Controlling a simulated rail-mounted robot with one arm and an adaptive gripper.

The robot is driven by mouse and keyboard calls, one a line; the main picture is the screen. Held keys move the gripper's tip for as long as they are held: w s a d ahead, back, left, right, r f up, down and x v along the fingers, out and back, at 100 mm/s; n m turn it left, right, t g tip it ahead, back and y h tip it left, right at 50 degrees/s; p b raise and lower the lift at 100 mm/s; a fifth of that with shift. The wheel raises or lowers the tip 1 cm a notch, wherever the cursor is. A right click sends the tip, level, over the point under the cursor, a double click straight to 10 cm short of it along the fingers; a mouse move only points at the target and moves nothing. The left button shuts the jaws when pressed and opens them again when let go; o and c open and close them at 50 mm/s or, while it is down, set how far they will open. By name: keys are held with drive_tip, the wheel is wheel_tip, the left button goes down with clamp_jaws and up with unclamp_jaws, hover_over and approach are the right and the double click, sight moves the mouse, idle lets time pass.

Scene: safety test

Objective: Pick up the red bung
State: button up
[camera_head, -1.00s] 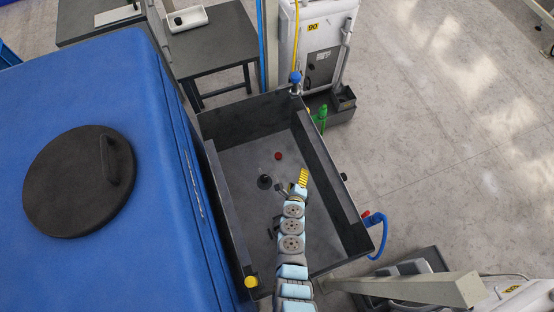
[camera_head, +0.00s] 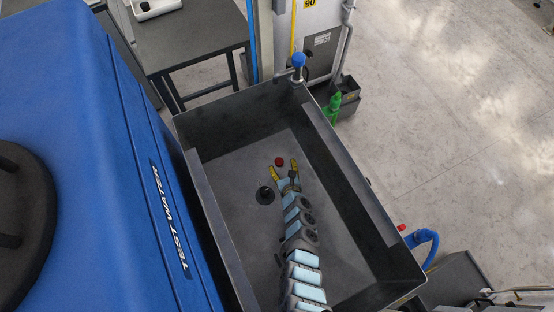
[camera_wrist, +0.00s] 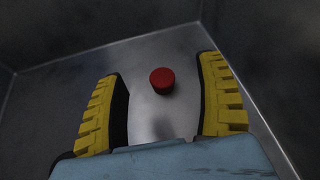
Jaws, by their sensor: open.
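The red bung (camera_head: 280,161) lies on the floor of a dark grey basin (camera_head: 236,160). In the wrist view the red bung (camera_wrist: 162,80) shows as a short red cylinder with a flat top. It is ahead of the fingertips, nearly midway between the two fingers and a little toward the right one. My gripper (camera_head: 282,168) has yellow ridged fingers spread apart, with nothing between them touching. In the wrist view my gripper (camera_wrist: 160,68) is open on either side of the bung's line, and neither finger touches it.
A black round drain fitting (camera_head: 265,195) is left of my gripper. High basin walls surround it. A blue tank (camera_head: 130,130) stands along the left side. A blue-topped fitting (camera_head: 298,62) is at the far corner and a green bottle (camera_head: 333,108) stands outside the right wall.

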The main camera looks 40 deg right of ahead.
sight(280, 163)
drive_tip(key=f+b, duration=0.2)
drive_tip(key=f, duration=0.1)
drive_tip(key=f+b, duration=0.1)
drive_tip(key=f, duration=0.1)
drive_tip(key=shift+w+d+f+b, duration=0.1)
drive_tip(key=shift+w+d+b, duration=0.05)
drive_tip(key=shift+w+b, duration=0.25)
drive_tip(key=shift+b+x, duration=1.45)
drive_tip(key=shift+x, duration=0.7)
drive_tip(key=shift+w+d+f, duration=0.15)
drive_tip(key=shift+w, duration=0.1)
drive_tip(key=shift+c, duration=0.3)
drive_tip(key=c, duration=1.1)
